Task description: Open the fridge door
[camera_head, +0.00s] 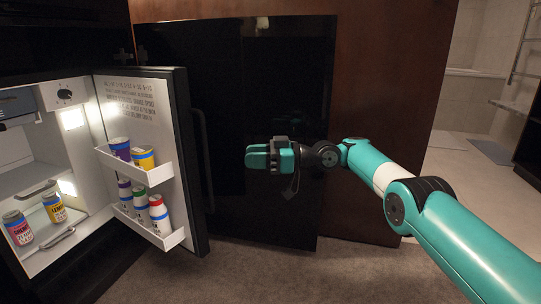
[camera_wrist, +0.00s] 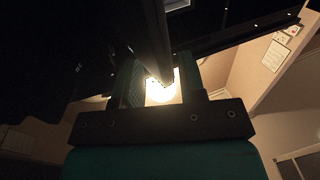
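The fridge door (camera_head: 150,110) stands wide open in the head view, swung out toward me, with its shelved inner side facing left. Its dark vertical bar handle (camera_head: 203,160) is on the outer side, facing right. My gripper (camera_head: 257,154) is to the right of the handle, with a visible gap between them, and points left. In the wrist view my fingers (camera_wrist: 160,85) are apart, with a bright light showing between them. A long dark bar (camera_wrist: 157,40) comes down toward this gap; I cannot tell whether it is the handle. Nothing is visibly held.
The lit fridge interior (camera_head: 30,150) holds cans on a shelf. The door racks (camera_head: 135,170) hold cans and bottles. A dark glossy panel (camera_head: 285,90) and brown wood panel (camera_head: 385,60) stand behind my arm. Carpet (camera_head: 260,270) below is clear.

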